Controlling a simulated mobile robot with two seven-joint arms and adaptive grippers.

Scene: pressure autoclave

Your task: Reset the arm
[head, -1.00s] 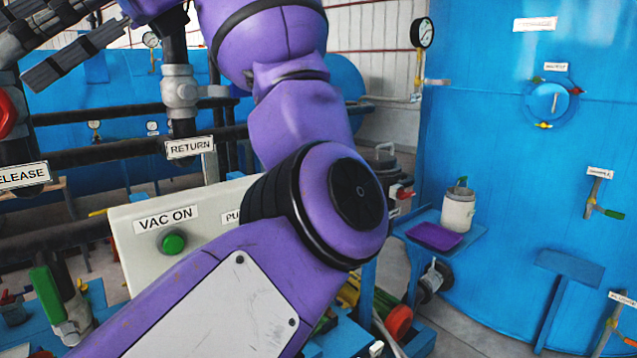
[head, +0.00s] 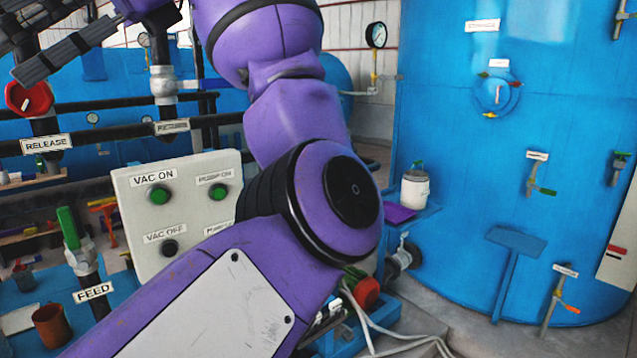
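My purple arm comes in from the lower left. Its elbow (head: 340,200) is near the middle of the head view, and the arm bends up toward the top edge. My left gripper (head: 45,45) is at the upper left, cut by the frame edge. Its dark fingers look spread apart with nothing between them. The gripper shows in front of the pipework, above the red valve handle (head: 28,98); I cannot tell its distance from it. My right gripper is not in view.
A pale panel (head: 128,212) with VAC ON and VAC OFF buttons stands behind the arm, partly hidden. A green-handled FEED valve (head: 68,228) is at the lower left. A blue tank (head: 450,130) fills the right. White hoses (head: 400,335) lie on the floor below.

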